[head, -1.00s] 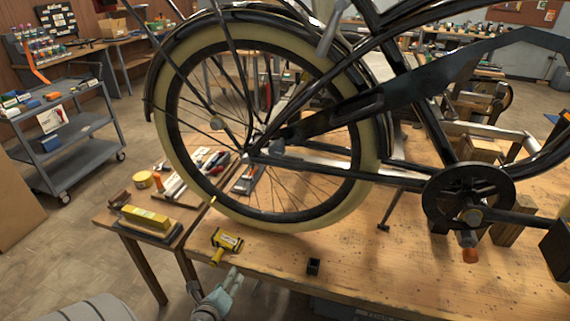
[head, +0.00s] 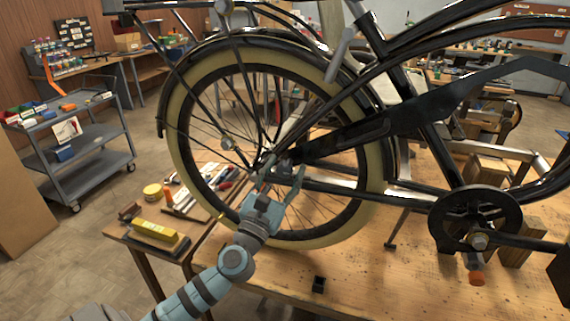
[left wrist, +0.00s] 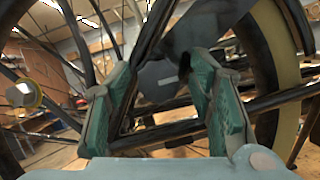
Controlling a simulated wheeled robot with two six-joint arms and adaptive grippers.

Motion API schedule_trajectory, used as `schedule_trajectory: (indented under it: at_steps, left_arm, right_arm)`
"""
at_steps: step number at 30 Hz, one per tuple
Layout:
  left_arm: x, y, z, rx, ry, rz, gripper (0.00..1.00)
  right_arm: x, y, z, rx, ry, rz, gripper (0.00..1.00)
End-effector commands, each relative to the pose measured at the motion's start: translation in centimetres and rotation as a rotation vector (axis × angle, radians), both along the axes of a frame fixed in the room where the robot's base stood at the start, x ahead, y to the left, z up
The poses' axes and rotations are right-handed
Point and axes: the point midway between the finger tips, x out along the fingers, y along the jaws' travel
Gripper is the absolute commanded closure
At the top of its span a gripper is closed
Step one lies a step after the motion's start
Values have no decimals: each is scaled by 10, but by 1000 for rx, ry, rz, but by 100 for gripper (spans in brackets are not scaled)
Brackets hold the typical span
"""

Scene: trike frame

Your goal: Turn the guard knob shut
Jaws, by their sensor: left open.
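The black chain guard (head: 385,125) runs along the rear wheel of the trike frame. A grey knob (head: 284,164) sits at the guard's rear end, near the wheel hub, partly hidden by my left gripper. My left gripper (head: 281,180) is open, its fingers pointing at this knob. In the left wrist view, a grey flat-faced part that looks like the knob (left wrist: 157,78) shows between the green finger pads of the left gripper (left wrist: 158,90). I cannot tell whether the pads touch it. My right gripper is not in view.
The rear wheel (head: 180,130) and its spokes are close around the gripper. The crank (head: 474,218) is at the right. A side table at the left holds a yellow block (head: 154,230).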

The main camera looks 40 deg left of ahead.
Motion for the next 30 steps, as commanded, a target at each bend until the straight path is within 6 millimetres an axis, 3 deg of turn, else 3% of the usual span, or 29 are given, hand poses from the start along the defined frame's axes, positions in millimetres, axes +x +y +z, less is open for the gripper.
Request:
schedule_trajectory:
  at_steps: [9,19,30]
  left_arm:
    - [6,1,1,-1,0,-1,51]
    - [6,1,1,-1,0,-1,100]
    - [6,1,1,-59,-19,-1,100]
  right_arm:
    - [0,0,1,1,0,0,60]
    - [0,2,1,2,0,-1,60]
    - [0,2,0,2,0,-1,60]
